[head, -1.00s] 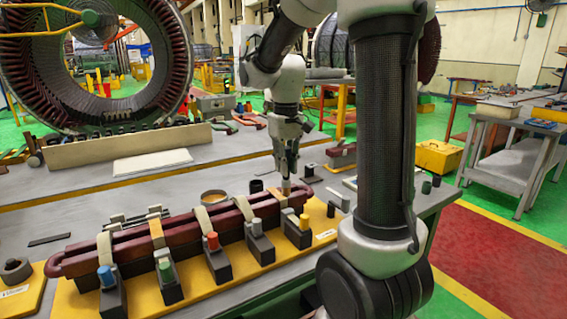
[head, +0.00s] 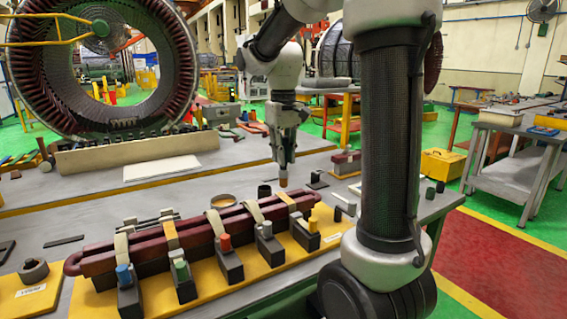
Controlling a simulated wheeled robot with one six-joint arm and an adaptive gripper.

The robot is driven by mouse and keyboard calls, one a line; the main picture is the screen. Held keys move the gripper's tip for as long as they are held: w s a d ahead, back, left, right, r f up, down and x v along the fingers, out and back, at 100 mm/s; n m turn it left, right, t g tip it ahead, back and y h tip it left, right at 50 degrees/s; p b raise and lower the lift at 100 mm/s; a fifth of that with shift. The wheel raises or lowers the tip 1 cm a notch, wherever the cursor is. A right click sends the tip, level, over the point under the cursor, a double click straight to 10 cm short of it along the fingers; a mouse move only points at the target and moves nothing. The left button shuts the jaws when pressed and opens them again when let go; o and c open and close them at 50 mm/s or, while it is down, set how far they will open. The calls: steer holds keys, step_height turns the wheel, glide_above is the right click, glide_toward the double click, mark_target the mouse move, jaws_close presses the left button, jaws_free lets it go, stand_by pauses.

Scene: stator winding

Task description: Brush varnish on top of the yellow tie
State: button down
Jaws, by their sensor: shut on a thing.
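A dark red coil bar (head: 200,238) lies on a yellow base plate (head: 330,222), with several pale or tan ties around it. The tie (head: 287,201) nearest the block with the yellow peg (head: 313,225) is tan and lies at the coil's right end; I take it for the yellow tie. My gripper (head: 283,168) points down behind that end, shut on a slim tool, seemingly the brush (head: 283,183). Its tip shows just above and behind the tie in the picture, seemingly apart from it. The bristles are too small to judge.
A round tan-rimmed dish (head: 222,201) and a dark cup (head: 264,191) stand behind the coil. Blocks with blue, green, red and white pegs line its front. A large stator ring (head: 180,90) stands at the back left.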

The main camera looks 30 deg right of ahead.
steer(key=shift+r, duration=1.35)
